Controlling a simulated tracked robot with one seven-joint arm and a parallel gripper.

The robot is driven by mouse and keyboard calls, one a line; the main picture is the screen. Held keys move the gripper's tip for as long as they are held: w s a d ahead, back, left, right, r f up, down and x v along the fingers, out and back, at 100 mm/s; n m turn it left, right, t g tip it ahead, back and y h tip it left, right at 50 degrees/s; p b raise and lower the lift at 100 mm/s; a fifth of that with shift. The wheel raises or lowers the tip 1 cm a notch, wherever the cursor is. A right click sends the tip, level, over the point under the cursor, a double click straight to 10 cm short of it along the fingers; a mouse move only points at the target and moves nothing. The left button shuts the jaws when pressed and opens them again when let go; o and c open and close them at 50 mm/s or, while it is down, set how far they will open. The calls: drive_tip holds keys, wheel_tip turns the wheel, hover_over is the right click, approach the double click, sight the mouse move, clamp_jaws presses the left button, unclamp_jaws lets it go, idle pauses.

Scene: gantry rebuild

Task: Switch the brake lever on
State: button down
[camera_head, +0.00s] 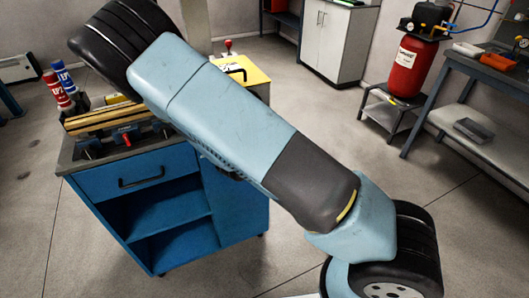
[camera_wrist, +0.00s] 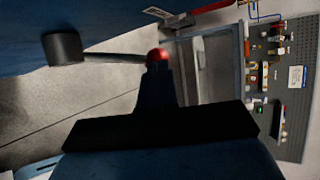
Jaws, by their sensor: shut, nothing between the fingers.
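In the wrist view, a lever (camera_wrist: 112,56) shows as a thin dark rod with a red ball knob (camera_wrist: 157,54) at its end. The rod runs from a dark round hub (camera_wrist: 62,48) on a dark blue surface. My gripper (camera_wrist: 156,72) is shut and empty, with its fingertips just below the red knob in the picture. I cannot tell whether they touch it. In the head view, my gripper is hidden, and a red knob on a short stem (camera_head: 228,46) stands behind the yellow plate (camera_head: 242,72). I cannot tell if it is the same lever.
My arm crosses over a blue workbench cabinet (camera_head: 145,175) with a vise (camera_head: 125,135) and red and blue cans (camera_head: 58,82) on top. A red tank (camera_head: 408,68) and another bench (camera_head: 480,70) stand at right. Open floor lies between.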

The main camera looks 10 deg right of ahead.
drive_tip(key=shift+d, duration=0.1)
drive_tip(key=v, duration=1.4)
drive_tip(key=shift+r, duration=0.4)
drive_tip(key=shift+w+d, duration=0.1)
drive_tip(key=s+d+r+m+g+y, duration=0.2)
drive_tip(key=s+d+r+m+g, duration=0.15)
drive_tip(key=d+r+m, duration=0.7)
drive_tip(key=s+d+r+m+g+y, duration=0.15)
drive_tip(key=d+r+m+g, duration=0.45)
drive_tip(key=m, duration=0.7)
drive_tip(key=s+d+r+m+t+y, duration=0.4)
drive_tip(key=s+r+m+t+y, duration=0.1)
drive_tip(key=s+r+m, duration=0.8)
drive_tip(key=shift+d+r+m, duration=0.15)
drive_tip(key=shift+r+m, duration=1.45)
drive_tip(key=shift+m, duration=1.45)
